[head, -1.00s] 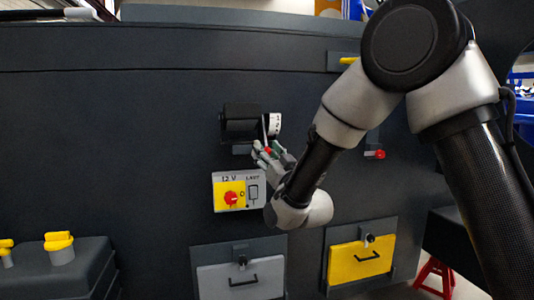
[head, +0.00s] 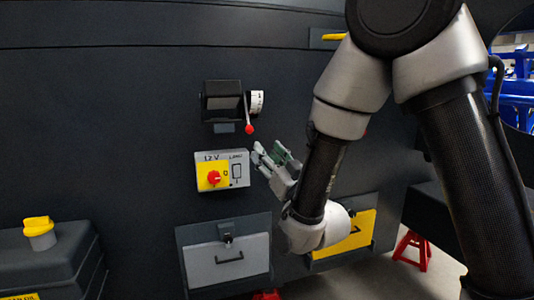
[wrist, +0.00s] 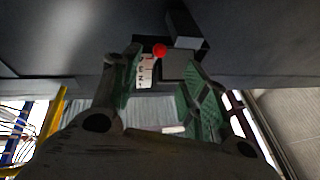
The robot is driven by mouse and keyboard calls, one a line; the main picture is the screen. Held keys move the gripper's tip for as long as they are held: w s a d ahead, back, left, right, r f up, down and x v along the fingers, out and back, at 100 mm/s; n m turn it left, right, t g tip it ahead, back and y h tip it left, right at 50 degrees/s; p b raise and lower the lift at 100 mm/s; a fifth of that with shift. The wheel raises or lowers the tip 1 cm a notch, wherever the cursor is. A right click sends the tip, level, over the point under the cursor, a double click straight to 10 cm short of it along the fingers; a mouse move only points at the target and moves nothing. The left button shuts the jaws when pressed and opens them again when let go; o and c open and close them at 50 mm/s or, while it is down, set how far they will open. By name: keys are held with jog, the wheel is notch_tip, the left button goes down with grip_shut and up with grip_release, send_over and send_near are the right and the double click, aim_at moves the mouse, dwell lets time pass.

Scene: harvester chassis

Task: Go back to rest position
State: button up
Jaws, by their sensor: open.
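My gripper (head: 272,156) is open and empty in the head view. It is just below and to the right of a lever with a red ball end (head: 250,129), apart from it. The lever hangs from a black box with a white marked dial (head: 256,103) on the dark chassis wall. In the wrist view my open gripper (wrist: 164,84) shows its green finger pads on either side. The red ball (wrist: 159,51) and the white marked dial (wrist: 145,70) appear between and beyond the fingers.
A 12 V panel (head: 222,170) with a red knob is left of my gripper. Below are a grey hatch (head: 225,262) and a yellow hatch (head: 355,232), partly behind my arm. A yellow cap (head: 39,232) is at left. A red stand (head: 412,248) is at right.

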notch_tip(320, 180, down, 15)
jog(key=a+n+g+h, duration=0.1)
jog(key=a+g+h, duration=0.15)
jog(key=g, duration=0.55)
jog(key=s+d+f+g+h, duration=0.3)
jog(key=s+d+f+g, duration=0.2)
jog(key=s+d+f, duration=0.15)
jog(key=s+d+r+m+h, duration=0.1)
jog(key=s+d+r, duration=0.4)
jog(key=d, duration=0.4)
jog(key=s+d+r+m+g+h, duration=0.1)
jog(key=s+d+r+m+h, duration=0.1)
jog(key=s+d+r, duration=0.4)
jog(key=s+d+r+m+g+h, duration=0.1)
jog(key=s+d+r, duration=0.5)
jog(key=d, duration=0.8)
jog(key=s+m+h, duration=0.1)
jog(key=s, duration=0.1)
jog(key=shift+s, duration=0.35)
